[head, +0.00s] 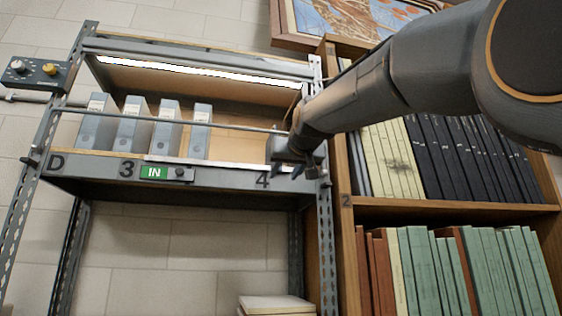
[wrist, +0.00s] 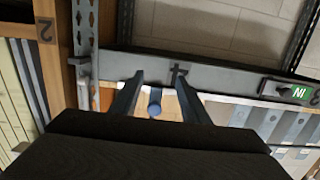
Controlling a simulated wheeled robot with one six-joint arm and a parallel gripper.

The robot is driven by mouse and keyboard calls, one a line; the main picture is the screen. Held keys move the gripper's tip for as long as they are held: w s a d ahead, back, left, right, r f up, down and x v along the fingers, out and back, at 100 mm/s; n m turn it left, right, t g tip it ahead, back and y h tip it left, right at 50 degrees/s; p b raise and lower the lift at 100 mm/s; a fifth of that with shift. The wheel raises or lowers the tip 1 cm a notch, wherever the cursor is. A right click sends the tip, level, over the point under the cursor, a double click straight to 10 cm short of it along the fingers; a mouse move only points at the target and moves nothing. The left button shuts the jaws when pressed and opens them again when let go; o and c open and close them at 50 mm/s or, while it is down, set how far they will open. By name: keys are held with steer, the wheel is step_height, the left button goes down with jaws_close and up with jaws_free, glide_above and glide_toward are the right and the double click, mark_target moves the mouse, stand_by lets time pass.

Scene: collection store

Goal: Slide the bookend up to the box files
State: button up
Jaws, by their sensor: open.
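Several grey box files (head: 130,125) with pale labels stand spaced apart on the left part of the metal shelf (head: 215,176). They also show at the right of the wrist view (wrist: 268,122). My gripper (head: 289,169) is at the shelf's right end, by the number 4, and well apart from the files. In the wrist view its two fingers (wrist: 158,82) are open. A blue round-ended piece (wrist: 154,97), seemingly part of the bookend, shows between them; I cannot tell whether they touch it. The rest of the bookend is mostly hidden behind my gripper in the head view.
A thin rail (head: 165,119) runs across the shelf front above the edge. The board between the files and my gripper is clear. A metal upright (head: 325,225) and a wooden bookcase (head: 450,208) full of books stand close on the right. A green IN sign (head: 154,173) is on the shelf edge.

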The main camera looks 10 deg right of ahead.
step_height(320, 180, up, 7)
steer(key=s+t, duration=0.1)
steer(key=s, duration=0.1)
steer(key=w+p, duration=0.3)
steer(key=w, duration=0.4)
steer(key=shift+w+f+p, duration=0.1)
steer(key=shift+w+p, duration=0.2)
steer(key=shift+p, duration=0.05)
jaws_close()
